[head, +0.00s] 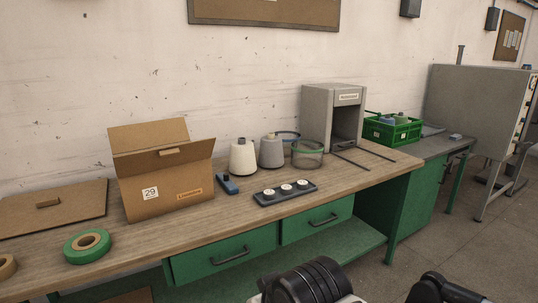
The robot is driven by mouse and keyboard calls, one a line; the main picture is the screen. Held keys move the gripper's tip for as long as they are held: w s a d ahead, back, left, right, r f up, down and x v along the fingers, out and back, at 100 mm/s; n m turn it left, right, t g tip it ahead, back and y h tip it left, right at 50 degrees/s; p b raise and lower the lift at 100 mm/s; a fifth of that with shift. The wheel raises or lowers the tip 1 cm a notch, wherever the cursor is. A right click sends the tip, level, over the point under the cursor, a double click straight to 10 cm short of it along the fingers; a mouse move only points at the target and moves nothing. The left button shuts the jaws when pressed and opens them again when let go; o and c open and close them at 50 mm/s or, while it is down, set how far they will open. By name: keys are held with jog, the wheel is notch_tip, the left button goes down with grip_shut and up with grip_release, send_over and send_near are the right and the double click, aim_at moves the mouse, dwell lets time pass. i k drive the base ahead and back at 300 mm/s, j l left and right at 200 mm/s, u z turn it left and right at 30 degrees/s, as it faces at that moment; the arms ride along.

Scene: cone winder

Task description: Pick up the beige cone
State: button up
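The beige cone (243,158) stands upright on the wooden workbench (345,193), in the middle of the head view. A grey cone (271,151) stands close to its right. A small blue tool or device (228,184) lies in front of the beige cone, to its lower left. Dark parts of my own body show at the bottom edge, well short of the cone. I cannot make out my gripper's fingers in this view.
An open cardboard box (168,182) stands left of the cone. A dark tray with several white-topped pieces (285,193) lies in front. A wire or glass round holder (307,154), a grey cabinet (334,116) and a green crate (392,130) are to the right.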

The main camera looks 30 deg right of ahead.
aim_at(242, 159)
jog(key=i+l+z, duration=0.15)
jog(key=i+z, duration=0.15)
jog(key=i, duration=0.7)
jog(key=i+z, duration=0.3)
jog(key=i, duration=0.75)
